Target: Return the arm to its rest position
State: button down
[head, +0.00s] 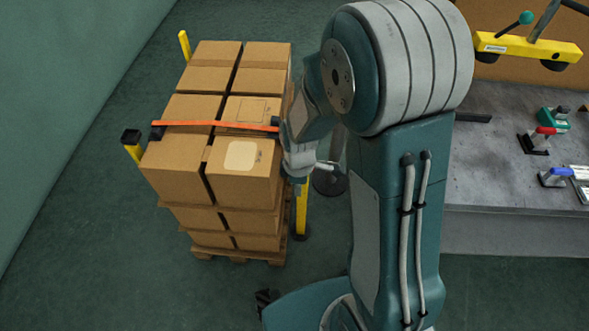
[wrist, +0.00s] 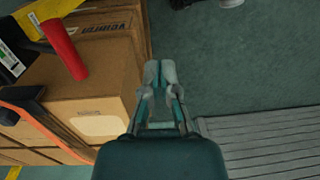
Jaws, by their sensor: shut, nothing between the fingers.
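My arm (head: 397,200) rises through the middle of the head view and bends at a large teal and grey joint. Its wrist end (head: 298,160) hangs beside the right side of the carton stack (head: 243,155), and I cannot tell there whether it touches. My gripper (wrist: 160,72) shows in the wrist view, with its two fingers together and nothing between them. Below the fingertips is the green floor, with the cartons (wrist: 95,85) just to the left. The fingers are not clear in the head view.
The cartons stand on a wooden pallet (head: 238,254) with an orange strap (head: 215,126) across them. Yellow posts (head: 302,208) stand around it. At right is a grey bench (head: 490,150) with coloured-handled clamps (head: 545,131). A red bar (wrist: 64,47) lies near the fingers. Floor at left is clear.

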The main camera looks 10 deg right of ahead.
notch_tip(320, 180, up, 16)
jog(key=s+d+f+m+t, duration=0.1)
jog(key=s+d+m+t, duration=0.15)
jog(key=m, duration=0.45)
jog(key=s+d+r+m+t, duration=0.1)
jog(key=s+r+m+t, duration=0.2)
jog(key=s+r+m, duration=0.4)
notch_tip(320, 180, up, 4)
jog(key=s, duration=0.2)
jog(key=shift+s+d+t, duration=0.35)
jog(key=shift+s, duration=0.05)
